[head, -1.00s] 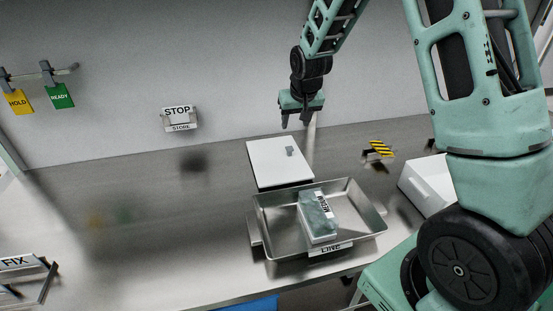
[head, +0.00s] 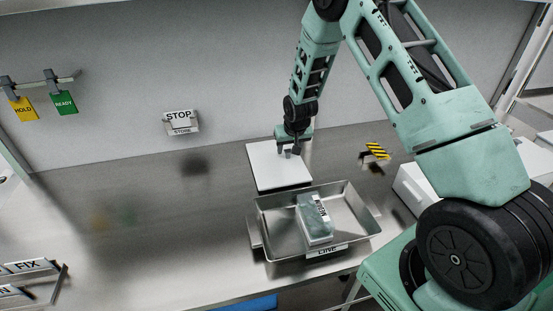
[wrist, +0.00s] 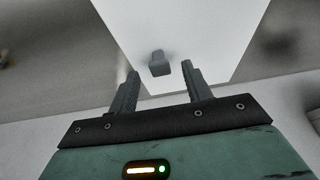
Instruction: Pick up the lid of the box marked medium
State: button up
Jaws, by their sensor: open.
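A flat white lid (head: 272,178) with a small grey knob lies on the bench behind the metal tray; it also shows in the wrist view (wrist: 205,25). I cannot make out a size mark on it. The grey knob (wrist: 159,64) stands between and just beyond my open fingertips in the wrist view. My gripper (head: 289,153) is over the lid's right part in the head view and holds nothing; its two fingers show in the wrist view (wrist: 160,76). In the head view my gripper mostly hides the knob.
A metal tray (head: 268,236) labelled LINE holds a grey-green pack (head: 314,222) whose sideways label is hard to read. A white box (head: 409,190) stands right, partly behind my arm. A yellow-black striped sign (head: 377,151) stands at the back. The bench's left is mostly clear.

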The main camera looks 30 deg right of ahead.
jog(key=shift+w+d+f, duration=0.1)
jog(key=shift+w+f, duration=0.15)
jog(key=shift+f, duration=0.4)
grip_shut()
jog(key=shift+r, duration=0.1)
